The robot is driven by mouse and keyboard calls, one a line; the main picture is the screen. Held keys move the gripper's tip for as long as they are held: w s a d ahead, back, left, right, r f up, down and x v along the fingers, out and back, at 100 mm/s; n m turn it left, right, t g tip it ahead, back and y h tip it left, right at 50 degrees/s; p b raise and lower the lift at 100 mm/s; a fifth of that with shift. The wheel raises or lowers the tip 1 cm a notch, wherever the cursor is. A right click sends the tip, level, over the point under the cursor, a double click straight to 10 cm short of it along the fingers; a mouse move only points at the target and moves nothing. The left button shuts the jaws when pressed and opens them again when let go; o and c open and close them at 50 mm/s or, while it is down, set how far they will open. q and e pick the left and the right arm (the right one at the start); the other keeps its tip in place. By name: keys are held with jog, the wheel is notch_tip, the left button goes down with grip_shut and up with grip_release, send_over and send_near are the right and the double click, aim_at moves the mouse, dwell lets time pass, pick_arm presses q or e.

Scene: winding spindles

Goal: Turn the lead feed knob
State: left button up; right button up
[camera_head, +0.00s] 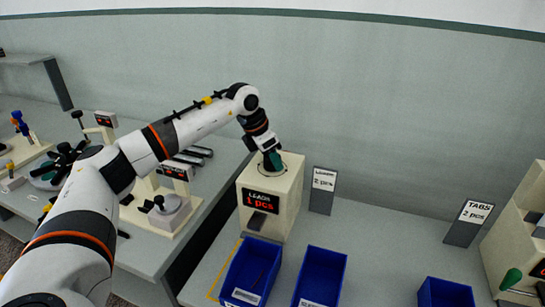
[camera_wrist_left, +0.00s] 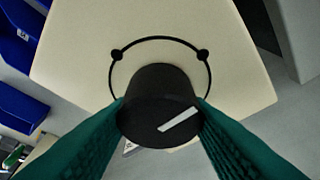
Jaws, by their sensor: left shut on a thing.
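The lead feed dispenser (camera_head: 283,198) is a cream box on the table with a display reading "LEADS 1 pcs". My left gripper (camera_head: 272,160) reaches down onto its top from the left. In the left wrist view the lead feed knob (camera_wrist_left: 155,85) is a black round knob with a white mark, on the dispenser's cream top. A thin black arc with two dots is drawn around it. The green fingers of my left gripper (camera_wrist_left: 160,125) are shut on the knob, one on each side. In the head view the gripper hides the knob. My right gripper is not in view.
Blue bins (camera_head: 319,277) stand in front of the dispenser, one (camera_head: 250,271) close below it. A sign reading "2 pcs" (camera_head: 323,190) stands at its right. A TABS sign (camera_head: 468,222) and another cream dispenser (camera_head: 515,240) are at the far right. Winding stations stand on the left table.

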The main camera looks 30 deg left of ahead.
pick_arm(q)
jog(key=o, duration=1)
jog(key=b+v, duration=0.1)
jog(key=v, duration=1.1)
jog(key=shift+s+f, duration=0.1)
